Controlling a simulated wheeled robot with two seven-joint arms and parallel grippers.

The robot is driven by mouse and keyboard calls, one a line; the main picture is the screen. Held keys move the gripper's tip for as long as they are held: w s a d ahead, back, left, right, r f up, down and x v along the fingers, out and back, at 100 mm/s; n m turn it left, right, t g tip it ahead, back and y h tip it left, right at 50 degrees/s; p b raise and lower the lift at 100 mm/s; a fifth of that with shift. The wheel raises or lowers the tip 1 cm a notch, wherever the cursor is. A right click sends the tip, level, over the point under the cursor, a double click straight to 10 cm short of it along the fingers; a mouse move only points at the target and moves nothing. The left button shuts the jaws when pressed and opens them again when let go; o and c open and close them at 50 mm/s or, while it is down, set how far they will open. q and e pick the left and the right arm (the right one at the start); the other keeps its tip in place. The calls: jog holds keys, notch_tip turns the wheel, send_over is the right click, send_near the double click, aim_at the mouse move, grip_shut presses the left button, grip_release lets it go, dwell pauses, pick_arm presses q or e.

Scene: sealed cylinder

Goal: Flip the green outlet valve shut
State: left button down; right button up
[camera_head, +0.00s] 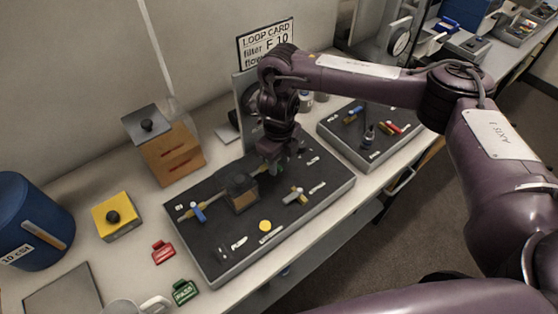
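The dark loop board (210,250) lies on the bench, with a small square block with a dark top (241,193) in its middle. A blue valve handle (198,213) is at the board's left. I cannot make out clearly which fitting is the green outlet valve. My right gripper (282,163) points down over the board's far right part, close to the fittings there. Its fingertips are small and dark, so its opening and any contact are unclear. My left gripper is out of view.
A second dark board (345,140) with tools lies to the right. A wooden box (172,155), yellow button box (117,216), blue drum (32,220), red tag (163,252), green tag (185,291) and mug (122,307) stand left. A card (266,43) hangs behind.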

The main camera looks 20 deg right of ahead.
jog(key=shift+f, duration=0.25)
grip_shut()
jog(key=shift+s+a+m+p, duration=0.3)
jog(key=shift+m+p, duration=0.25)
jog(key=shift+m, duration=0.35)
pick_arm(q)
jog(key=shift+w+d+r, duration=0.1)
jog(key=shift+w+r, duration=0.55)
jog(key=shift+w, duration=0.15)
pick_arm(e)
jog(key=shift+a+m, duration=0.15)
jog(key=shift+m, duration=0.35)
grip_release()
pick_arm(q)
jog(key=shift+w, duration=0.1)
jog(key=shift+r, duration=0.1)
pick_arm(e)
notch_tip(320, 180, up, 8)
